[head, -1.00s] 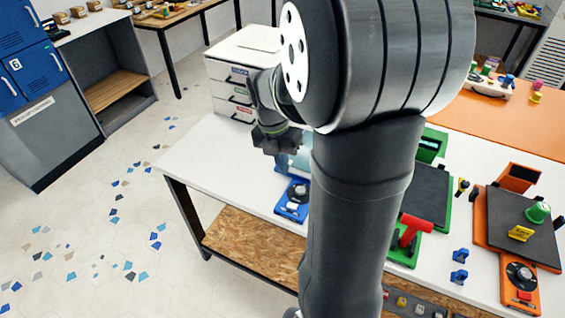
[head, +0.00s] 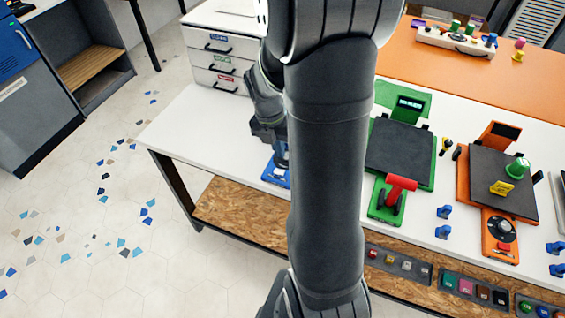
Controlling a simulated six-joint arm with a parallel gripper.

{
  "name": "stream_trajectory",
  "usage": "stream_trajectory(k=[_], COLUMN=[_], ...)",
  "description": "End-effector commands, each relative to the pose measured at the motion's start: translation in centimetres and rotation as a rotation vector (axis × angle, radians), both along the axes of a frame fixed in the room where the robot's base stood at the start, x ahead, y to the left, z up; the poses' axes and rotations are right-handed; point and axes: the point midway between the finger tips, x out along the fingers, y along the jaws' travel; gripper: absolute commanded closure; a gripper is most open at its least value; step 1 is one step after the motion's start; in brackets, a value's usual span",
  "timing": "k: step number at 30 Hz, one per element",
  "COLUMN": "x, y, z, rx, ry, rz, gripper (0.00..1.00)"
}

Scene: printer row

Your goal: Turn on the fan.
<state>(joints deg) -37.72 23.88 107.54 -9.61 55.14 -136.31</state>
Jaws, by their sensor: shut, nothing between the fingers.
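My gripper (head: 279,155) is dark and points down at the left edge of my arm, above the front of a blue device (head: 273,177) on the white table. Its fingers are shut and empty. I cannot tell whether they touch the device. My arm hides most of the blue device, and the gripper covers part of its front panel. I cannot make out a fan; it may be hidden behind my arm.
A green machine (head: 414,178) with a red handle (head: 401,183) and an orange machine (head: 463,184) with a dial (head: 502,229) stand to the right. Small blue clips (head: 443,231) lie between them. White drawers (head: 222,60) stand behind. The white tabletop (head: 185,135) is clear at left.

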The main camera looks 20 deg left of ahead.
Motion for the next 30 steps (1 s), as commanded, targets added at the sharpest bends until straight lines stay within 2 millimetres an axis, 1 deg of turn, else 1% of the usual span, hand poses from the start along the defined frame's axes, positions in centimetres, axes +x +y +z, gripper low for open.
stream_trajectory(k=[1, 3, 6, 10, 15, 24, 27, 30], x=[-0.1, -0.1, -0.1, 0.0, 0.0, 0.0, 0.0, 0.0], y=[-0.3, -0.5, -0.8, -1.0, -1.1, -1.1, -1.4, -1.4], z=[-1.2, -2.5, -4.1, -5.4, -6.1, -6.2, -6.7, -6.6], rx=[-0.003, -0.003, -0.003, -0.002, -0.001, -0.001, -0.001, 0.000], ry=[0.004, 0.004, 0.003, 0.001, 0.000, 0.000, 0.001, 0.000], rz=[-0.001, -0.001, 0.000, 0.001, 0.001, 0.001, 0.000, 0.000], gripper=[1.00, 1.00, 1.00, 1.00, 1.00, 1.00, 1.00, 1.00])
